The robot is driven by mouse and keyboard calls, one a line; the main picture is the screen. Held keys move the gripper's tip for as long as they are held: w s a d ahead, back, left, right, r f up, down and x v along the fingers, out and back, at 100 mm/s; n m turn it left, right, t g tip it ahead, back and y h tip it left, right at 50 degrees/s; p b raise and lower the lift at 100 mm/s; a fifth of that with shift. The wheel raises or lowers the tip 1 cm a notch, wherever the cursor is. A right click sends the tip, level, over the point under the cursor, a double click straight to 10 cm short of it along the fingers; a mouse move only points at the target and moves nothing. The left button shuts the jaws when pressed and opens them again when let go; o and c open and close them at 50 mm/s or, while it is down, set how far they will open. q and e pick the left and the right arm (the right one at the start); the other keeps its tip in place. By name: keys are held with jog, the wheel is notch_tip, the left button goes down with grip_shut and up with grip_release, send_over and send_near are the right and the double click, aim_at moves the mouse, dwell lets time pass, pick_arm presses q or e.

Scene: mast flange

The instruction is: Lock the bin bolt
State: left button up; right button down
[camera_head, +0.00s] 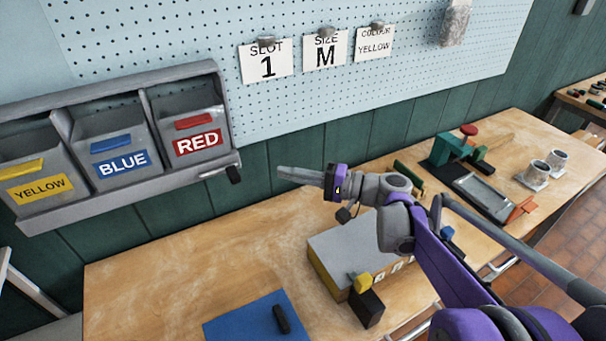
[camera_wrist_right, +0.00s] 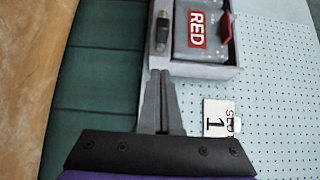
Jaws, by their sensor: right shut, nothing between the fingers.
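The bin bolt (camera_head: 215,172) is a small metal bar with a black knob (camera_head: 234,174) at the lower right end of the grey bin rack (camera_head: 110,194). The bolt also shows in the right wrist view (camera_wrist_right: 161,33), just beyond the fingertips. My right gripper (camera_head: 281,171) is shut and empty, its fingers pointing left at the knob, with a gap between them in the head view. The closed fingers (camera_wrist_right: 160,74) show in the right wrist view too. Whether the bolt is engaged cannot be told. My left gripper is not in view.
The rack holds bins labelled YELLOW (camera_head: 41,189), BLUE (camera_head: 122,165) and RED (camera_head: 197,142). A pegboard (camera_head: 330,90) with hanging cards is behind. Below, the wooden table (camera_head: 150,275) carries a grey box (camera_head: 340,245), a blue mat (camera_head: 245,322) and a green press (camera_head: 450,150).

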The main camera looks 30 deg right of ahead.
aim_at(235, 181)
pick_arm(q)
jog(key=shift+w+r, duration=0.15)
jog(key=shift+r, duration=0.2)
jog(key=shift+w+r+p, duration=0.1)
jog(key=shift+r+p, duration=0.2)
jog(key=shift+p, duration=0.1)
pick_arm(e)
jog(key=w+a, duration=0.2)
jog(key=a, duration=0.5)
jog(key=shift+w, duration=0.4)
jog(key=shift+a, duration=0.1)
jog(key=a, duration=0.4)
jog(key=shift+s+a, duration=0.1)
jog(key=shift+a, duration=0.15)
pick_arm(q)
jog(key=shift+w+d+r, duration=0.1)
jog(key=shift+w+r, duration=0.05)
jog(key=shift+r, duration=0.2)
pick_arm(e)
jog(key=shift+d, duration=0.1)
